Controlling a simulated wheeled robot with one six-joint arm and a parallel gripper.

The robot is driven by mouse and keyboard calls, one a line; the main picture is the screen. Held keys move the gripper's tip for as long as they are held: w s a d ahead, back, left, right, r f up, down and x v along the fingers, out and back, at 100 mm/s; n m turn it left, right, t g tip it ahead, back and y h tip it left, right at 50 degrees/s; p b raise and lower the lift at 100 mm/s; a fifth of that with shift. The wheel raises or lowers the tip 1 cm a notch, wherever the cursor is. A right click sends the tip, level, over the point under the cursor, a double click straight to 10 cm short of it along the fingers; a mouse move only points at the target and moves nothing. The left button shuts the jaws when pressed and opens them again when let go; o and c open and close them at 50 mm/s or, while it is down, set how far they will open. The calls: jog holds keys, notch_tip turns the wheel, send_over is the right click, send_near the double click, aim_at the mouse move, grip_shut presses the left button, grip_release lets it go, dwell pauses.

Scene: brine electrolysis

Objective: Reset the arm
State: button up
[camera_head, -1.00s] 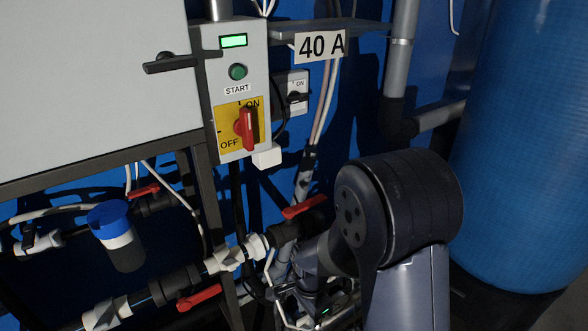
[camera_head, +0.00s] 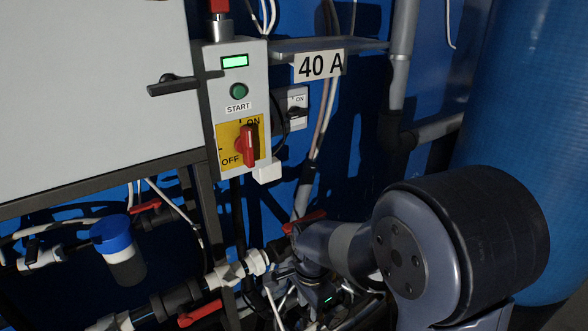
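My arm fills the lower right of the head view, with its large dark joint in front of the blue tank. My gripper itself cannot be made out; the far end of the arm lies low in the middle among pipes, partly hidden and dark. The control box (camera_head: 236,105) stands at upper centre left, with a lit green display (camera_head: 235,61), a green START button (camera_head: 239,91) and a red rotary switch (camera_head: 247,147) on a yellow plate. The switch handle is near upright, towards ON. My arm is apart from the box.
A grey cabinet (camera_head: 90,90) with a black handle (camera_head: 172,85) is at left. Pipes with red valve levers (camera_head: 199,314) and a blue-capped filter (camera_head: 111,234) run below it. A small ON switch (camera_head: 297,109) sits right of the box. A blue tank (camera_head: 515,100) stands at right.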

aim_at(308, 329)
notch_tip(308, 329, down, 10)
jog(key=shift+r+b, duration=0.25)
jog(key=shift+b, duration=0.4)
jog(key=shift+f, duration=0.25)
jog(key=n, duration=0.5)
jog(key=shift+n, duration=0.4)
jog(key=n, duration=0.4)
jog(key=shift+n+p, duration=0.4)
